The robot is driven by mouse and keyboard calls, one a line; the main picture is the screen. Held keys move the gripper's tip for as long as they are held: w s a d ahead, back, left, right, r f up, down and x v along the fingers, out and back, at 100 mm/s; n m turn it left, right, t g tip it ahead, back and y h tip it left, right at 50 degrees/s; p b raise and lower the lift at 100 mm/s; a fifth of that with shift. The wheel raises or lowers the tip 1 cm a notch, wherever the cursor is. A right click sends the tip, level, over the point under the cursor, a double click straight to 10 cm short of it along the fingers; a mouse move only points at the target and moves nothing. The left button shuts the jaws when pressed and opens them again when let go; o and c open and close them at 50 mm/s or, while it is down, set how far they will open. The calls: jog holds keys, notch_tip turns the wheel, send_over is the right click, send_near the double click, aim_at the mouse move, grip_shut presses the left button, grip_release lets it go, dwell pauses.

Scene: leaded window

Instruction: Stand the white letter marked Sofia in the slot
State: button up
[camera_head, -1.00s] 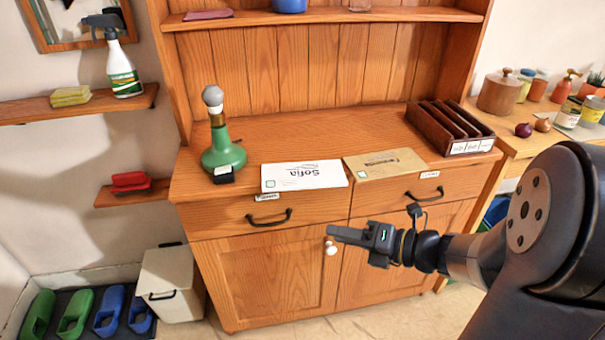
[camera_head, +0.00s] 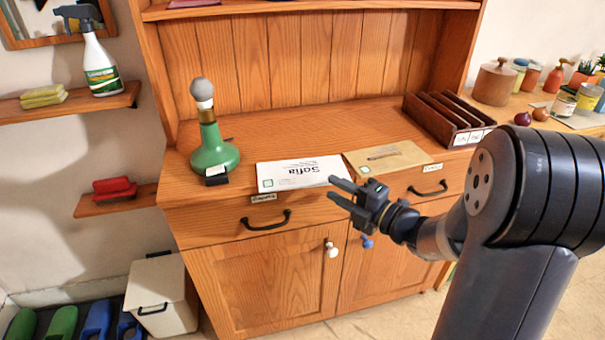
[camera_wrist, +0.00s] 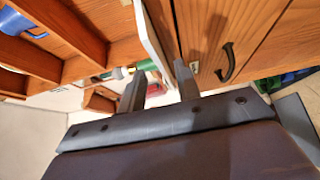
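The white letter marked Sofia (camera_head: 285,173) lies flat at the front edge of the wooden counter, its near edge seeming to overhang slightly. In the wrist view, a thin white edge that looks like this letter (camera_wrist: 151,38) shows just beyond my fingertips. My gripper (camera_head: 337,189) is open and empty, in front of the drawers near the letter's right end. The dark brown slotted rack (camera_head: 447,122) stands upright at the counter's right end. White labels (camera_head: 473,136) are on its front, too small to read.
A brown envelope (camera_head: 390,157) lies right of the letter. A green lamp base with a bulb (camera_head: 213,155) stands to its left, with a small black object in front. Drawer handles (camera_head: 266,222) and cabinet knobs stick out below. The counter's middle behind the letters is clear.

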aim_at(324, 183)
jog(key=x, duration=0.4)
jog(key=shift+a+b, duration=0.15)
jog(key=shift+b, duration=0.2)
jog(key=shift+c, duration=0.2)
grip_shut()
